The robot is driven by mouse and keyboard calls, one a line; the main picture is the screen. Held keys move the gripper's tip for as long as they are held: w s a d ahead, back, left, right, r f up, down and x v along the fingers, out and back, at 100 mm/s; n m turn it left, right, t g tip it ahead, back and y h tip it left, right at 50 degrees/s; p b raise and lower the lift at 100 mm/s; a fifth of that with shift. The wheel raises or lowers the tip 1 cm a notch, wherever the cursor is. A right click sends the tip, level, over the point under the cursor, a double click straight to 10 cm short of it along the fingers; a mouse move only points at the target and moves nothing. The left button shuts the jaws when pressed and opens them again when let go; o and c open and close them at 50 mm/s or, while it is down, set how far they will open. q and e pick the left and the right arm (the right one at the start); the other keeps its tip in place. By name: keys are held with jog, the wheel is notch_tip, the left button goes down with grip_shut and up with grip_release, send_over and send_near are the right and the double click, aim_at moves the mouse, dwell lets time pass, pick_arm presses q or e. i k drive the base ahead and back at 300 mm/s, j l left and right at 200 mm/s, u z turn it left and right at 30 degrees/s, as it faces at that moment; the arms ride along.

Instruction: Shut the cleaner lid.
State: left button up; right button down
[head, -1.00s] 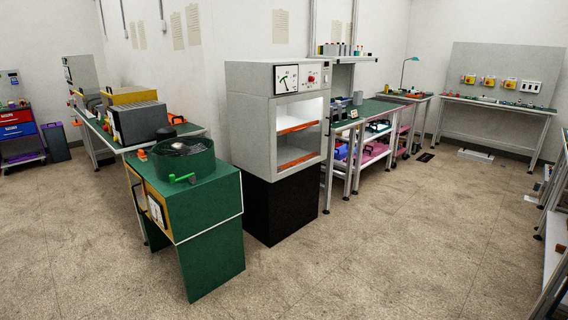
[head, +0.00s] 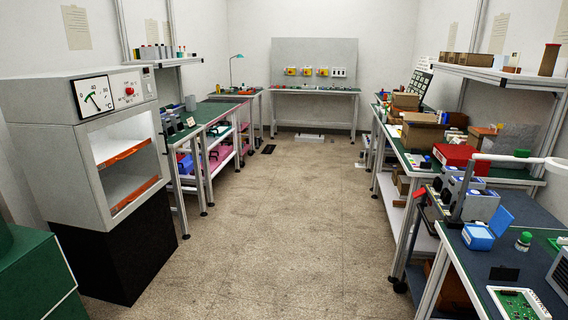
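A small blue box (head: 478,237) stands on the dark worktop at the lower right of the head view. Its blue lid (head: 501,221) is raised and tilted up on the right side, so the box looks open. I cannot tell for certain that this is the cleaner. Neither of my grippers shows in the view.
The right bench (head: 513,255) holds a small green-capped jar (head: 524,241), a green circuit board (head: 519,304) and a lamp (head: 522,158). A grey oven cabinet (head: 88,140) and green cabinet (head: 35,275) stand at left. The middle floor (head: 290,230) is clear.

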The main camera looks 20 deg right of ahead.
aim_at(502, 219)
jog(key=i+z, duration=0.25)
jog(key=z, duration=0.15)
jog(key=i+z, duration=0.2)
jog(key=z, duration=0.25)
jog(key=i+j+z, duration=0.2)
jog(key=z, duration=0.2)
jog(key=i+j+z, duration=0.25)
jog(key=z, duration=0.15)
jog(key=i+j+z, duration=0.4)
